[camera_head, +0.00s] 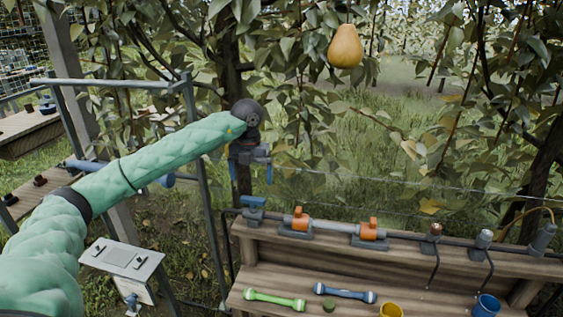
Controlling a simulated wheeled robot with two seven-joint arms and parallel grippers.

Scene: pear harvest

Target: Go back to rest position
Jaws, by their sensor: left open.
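My left arm, in a green quilted sleeve, reaches in from the left of the head view. My left gripper (251,170) hangs at its end, fingers pointing down, open, with nothing visible between the fingers. It is in front of the tree foliage, above the left end of the wooden bench. A yellow pear (345,46) hangs from a branch at the upper middle, apart from the gripper, up and to its right. My right arm and gripper are not in the picture.
A two-level wooden bench (390,262) carries orange-and-grey fittings (368,231), a green tool (274,300), a blue tool (345,293), a yellow cup (391,311) and a blue cup (486,306). A metal frame (205,190) stands close behind my left arm. Grass lies beyond the tree.

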